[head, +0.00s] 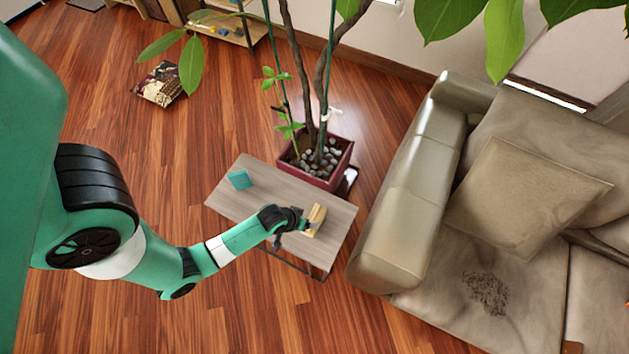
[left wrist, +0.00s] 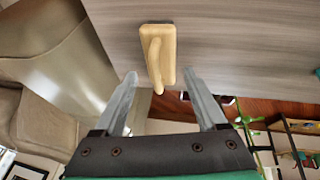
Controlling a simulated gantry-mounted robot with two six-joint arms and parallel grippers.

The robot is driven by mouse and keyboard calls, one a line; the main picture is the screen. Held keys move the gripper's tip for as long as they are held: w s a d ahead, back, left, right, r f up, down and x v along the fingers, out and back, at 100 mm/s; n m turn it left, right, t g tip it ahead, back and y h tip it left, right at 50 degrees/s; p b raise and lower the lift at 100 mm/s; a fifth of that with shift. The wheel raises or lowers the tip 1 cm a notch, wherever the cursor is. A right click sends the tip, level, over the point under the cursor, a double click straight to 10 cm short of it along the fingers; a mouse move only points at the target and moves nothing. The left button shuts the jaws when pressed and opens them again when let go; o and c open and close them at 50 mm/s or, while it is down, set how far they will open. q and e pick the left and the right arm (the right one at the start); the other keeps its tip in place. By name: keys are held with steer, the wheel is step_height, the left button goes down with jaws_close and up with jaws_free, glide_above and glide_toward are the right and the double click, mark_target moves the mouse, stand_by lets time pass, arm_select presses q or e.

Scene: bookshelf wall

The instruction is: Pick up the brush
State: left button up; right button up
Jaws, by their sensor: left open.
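The brush (head: 316,217), a light wooden block with a curved wooden handle, rests on the grey wooden table near its right end. In the left wrist view the brush (left wrist: 166,47) lies just ahead of the fingertips, with its handle pointing down between them. My left gripper (head: 302,224) is at the brush's left side in the head view. In the left wrist view its fingers (left wrist: 160,86) are apart, one on each side of the handle's end, with nothing held. My right gripper is not in view.
A small teal object (head: 239,179) lies on the left part of the table (head: 268,196). A potted plant (head: 325,168) stands right behind the table. A beige sofa (head: 415,190) is close on the right. Leaves hang across the top. The wooden floor in front is clear.

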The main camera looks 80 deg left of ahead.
mark_target(314, 220)
arm_select(q)
steer(key=b+x, duration=0.1)
steer(key=x, duration=0.2)
steer(key=shift+f, duration=0.25)
steer(key=shift+r, duration=0.1)
steer(key=b+x, duration=0.2)
steer(key=x, duration=0.1)
steer(key=b+x, duration=0.1)
steer(key=x, duration=0.1)
steer(key=shift+w+a, duration=0.15)
steer(key=shift+a, duration=0.15)
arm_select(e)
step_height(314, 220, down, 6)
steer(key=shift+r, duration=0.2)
arm_select(q)
steer(key=shift+r, duration=0.1)
steer(key=c, duration=1.1)
